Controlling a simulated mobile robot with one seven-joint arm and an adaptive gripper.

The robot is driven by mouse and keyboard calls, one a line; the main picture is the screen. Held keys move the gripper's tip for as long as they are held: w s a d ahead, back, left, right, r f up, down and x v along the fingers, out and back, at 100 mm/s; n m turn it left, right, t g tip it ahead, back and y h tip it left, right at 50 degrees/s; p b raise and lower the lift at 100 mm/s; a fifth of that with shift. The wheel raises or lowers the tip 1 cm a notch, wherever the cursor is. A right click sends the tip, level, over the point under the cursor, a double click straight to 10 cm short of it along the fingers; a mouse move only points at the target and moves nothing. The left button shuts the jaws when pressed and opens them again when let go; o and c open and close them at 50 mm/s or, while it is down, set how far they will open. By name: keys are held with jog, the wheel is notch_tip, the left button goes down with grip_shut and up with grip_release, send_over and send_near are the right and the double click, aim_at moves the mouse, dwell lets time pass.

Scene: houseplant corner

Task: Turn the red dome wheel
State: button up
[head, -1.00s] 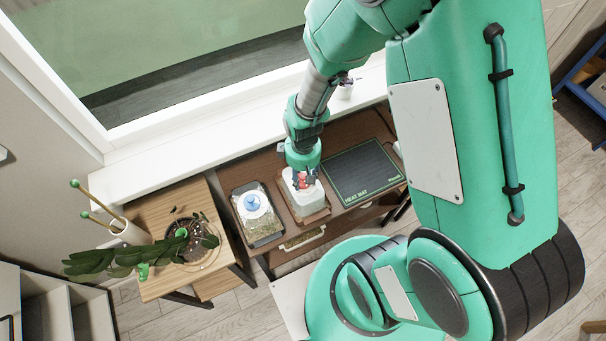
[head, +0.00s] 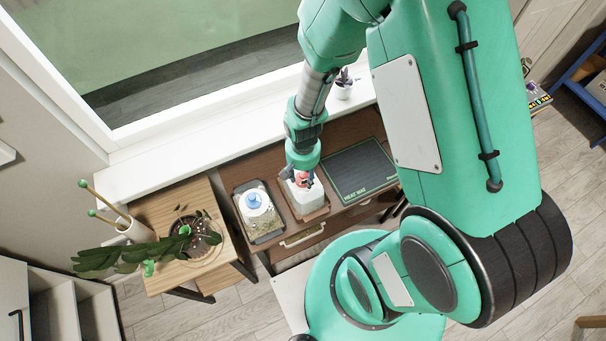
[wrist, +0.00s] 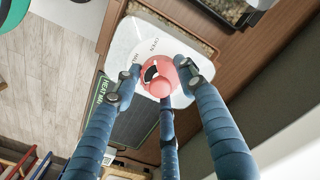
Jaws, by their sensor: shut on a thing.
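The red dome wheel (wrist: 159,70) sits on the white lid of a propagator box (wrist: 124,42) and has a dark marking on its face. Lettering that seems to read OPEN shows on the lid beside it. My gripper (wrist: 163,78) is shut on the wheel, with its blue fingers around it. In the head view the red wheel (head: 303,179) shows just below my gripper (head: 297,174), on the white-lidded box (head: 303,200). The fingers hide part of the wheel.
A similar box with a blue wheel (head: 254,201) stands just left. A dark heat mat (head: 358,170) lies to the right. A wooden stand (head: 160,277) with a potted plant (head: 200,238) is further left. The white window sill (head: 180,160) runs behind.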

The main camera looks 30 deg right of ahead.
aim_at(303, 174)
jog(key=shift+m, duration=0.3)
jog(key=o, duration=1.2)
jog(key=shift+c, duration=0.2)
notch_tip(303, 174, up, 12)
dwell(0.6)
